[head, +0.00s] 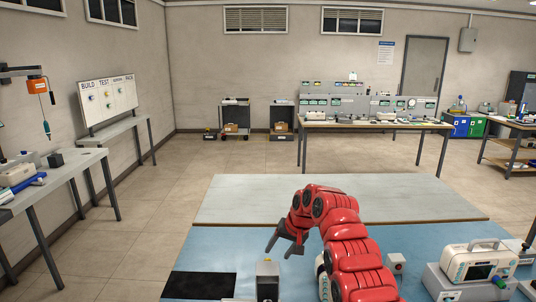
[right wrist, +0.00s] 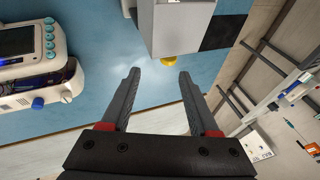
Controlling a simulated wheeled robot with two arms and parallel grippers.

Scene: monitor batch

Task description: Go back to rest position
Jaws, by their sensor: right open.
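My right arm reaches up from the bottom of the head view over the table. Its red links bend to the left, and my right gripper (head: 279,251) hangs above the table, pointing down. In the right wrist view my right gripper (right wrist: 159,75) has its two dark fingers apart with nothing between them. A grey box-shaped fixture (head: 267,282) stands on the table just below the gripper. The fixture also shows in the right wrist view (right wrist: 178,28), beyond the fingertips, with a yellow knob (right wrist: 168,61) at its end. My left gripper is in neither view.
The worktable has a blue mat (head: 420,242) with a black patch (head: 200,285) and a bare pale far half (head: 250,195). A white monitor (head: 478,265) sits at the right on a grey base. A small grey box with a red button (head: 397,263) stands beside my arm.

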